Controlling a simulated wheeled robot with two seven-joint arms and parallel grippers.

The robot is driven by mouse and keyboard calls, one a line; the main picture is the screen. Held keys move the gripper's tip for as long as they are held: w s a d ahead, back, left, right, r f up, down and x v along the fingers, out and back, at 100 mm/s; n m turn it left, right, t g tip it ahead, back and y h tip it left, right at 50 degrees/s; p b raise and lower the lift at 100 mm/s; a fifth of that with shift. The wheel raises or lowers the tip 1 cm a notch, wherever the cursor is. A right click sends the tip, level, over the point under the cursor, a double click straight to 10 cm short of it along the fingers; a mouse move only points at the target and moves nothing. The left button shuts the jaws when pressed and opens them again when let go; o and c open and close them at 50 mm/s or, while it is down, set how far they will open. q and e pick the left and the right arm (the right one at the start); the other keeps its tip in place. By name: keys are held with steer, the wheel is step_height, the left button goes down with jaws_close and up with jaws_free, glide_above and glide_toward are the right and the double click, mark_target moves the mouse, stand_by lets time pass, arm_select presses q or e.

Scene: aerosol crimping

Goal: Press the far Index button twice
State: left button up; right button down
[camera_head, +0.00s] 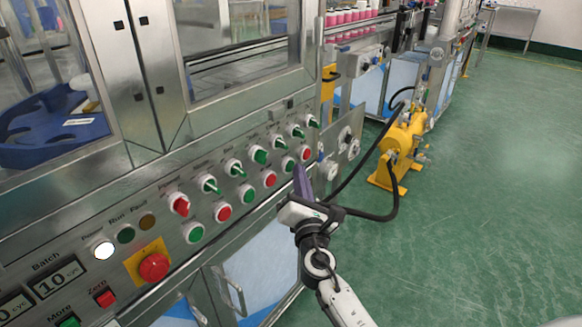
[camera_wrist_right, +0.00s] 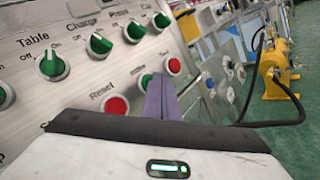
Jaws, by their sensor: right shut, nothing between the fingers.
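The sloped metal control panel (camera_head: 160,232) carries a row of green knobs above a row of green and red buttons. The green button second from the far end of the lower row (camera_head: 288,163) appears to be the far Index button; its small label is hard to read. In the right wrist view this green button (camera_wrist_right: 145,81) shows partly behind my fingers. My right gripper (camera_head: 301,178) is shut and empty, its purple fingers (camera_wrist_right: 161,98) pointing up the panel near the button. I cannot tell whether they touch it. My left gripper is not in view.
A red Reset button (camera_wrist_right: 116,106) lies left of the fingers and another red button (camera_wrist_right: 174,66) right of them. Green knobs (camera_wrist_right: 99,45) stick out above. Black hoses (camera_head: 366,186) and a yellow pump (camera_head: 402,140) stand beyond; green floor lies open at right.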

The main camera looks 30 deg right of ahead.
steer(key=shift+w+a, duration=0.15)
steer(key=shift+w, duration=0.2)
stand_by(0.6)
steer(key=shift+s+d, duration=0.3)
steer(key=shift+s, duration=0.45)
steer(key=s, duration=0.1)
steer(key=s+d, duration=0.1)
steer(key=s, duration=0.1)
steer(key=s+d, duration=0.1)
steer(key=shift+s+p, duration=0.3)
steer(key=shift+s, duration=0.05)
stand_by(0.7)
